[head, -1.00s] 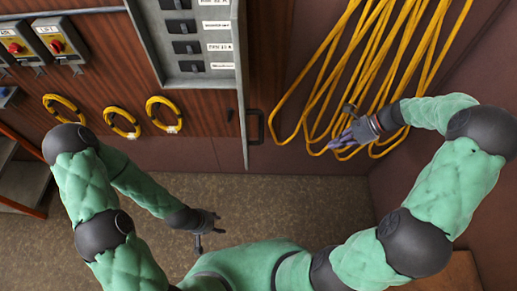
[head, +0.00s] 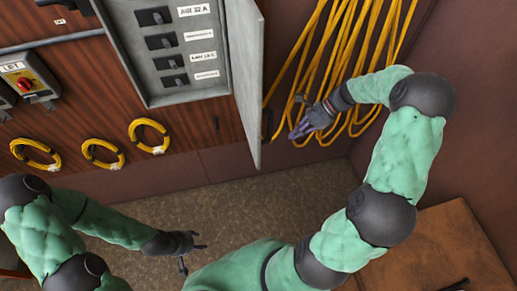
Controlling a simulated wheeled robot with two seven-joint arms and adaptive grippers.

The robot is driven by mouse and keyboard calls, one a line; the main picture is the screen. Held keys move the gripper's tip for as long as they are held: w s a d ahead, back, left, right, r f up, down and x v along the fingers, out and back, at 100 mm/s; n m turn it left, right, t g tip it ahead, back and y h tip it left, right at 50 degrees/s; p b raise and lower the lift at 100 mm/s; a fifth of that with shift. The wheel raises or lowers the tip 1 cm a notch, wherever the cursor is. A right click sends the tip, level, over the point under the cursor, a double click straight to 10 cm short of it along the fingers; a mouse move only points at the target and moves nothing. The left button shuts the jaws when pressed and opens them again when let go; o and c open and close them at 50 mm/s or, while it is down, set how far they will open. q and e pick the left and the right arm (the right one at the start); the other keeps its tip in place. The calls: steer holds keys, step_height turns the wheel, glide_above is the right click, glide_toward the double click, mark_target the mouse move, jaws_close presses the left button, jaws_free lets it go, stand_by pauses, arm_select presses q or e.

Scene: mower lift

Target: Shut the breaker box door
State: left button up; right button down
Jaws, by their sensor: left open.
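The grey breaker box (head: 160,97) is on the wood-panelled wall at the top, with a column of black breakers and white labels. Its grey door (head: 247,75) stands open, swung out from the box's right side. A dark handle (head: 267,124) shows at the door's right edge, low down. My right gripper (head: 298,115) is just right of this handle, apart from the door, in front of the yellow cables. Its fingers are small against the cables, with a purple-grey part between them and the hand. My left gripper (head: 193,258) is open and empty, low over the floor, away from the door.
Yellow cables (head: 345,60) hang in long loops right of the door. Smaller yellow coils (head: 103,152) hang below the box, and a switch box (head: 28,78) is at left. A brown wooden surface (head: 440,245) is at lower right. The floor (head: 235,195) below the door is clear.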

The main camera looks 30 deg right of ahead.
steer(key=a+r+p+x, duration=0.1)
steer(key=p+x, duration=0.1)
steer(key=x, duration=1)
steer(key=shift+w+a+p, duration=0.15)
steer(key=shift+a+p, duration=0.15)
steer(key=shift+p, duration=0.1)
steer(key=shift+r, duration=0.15)
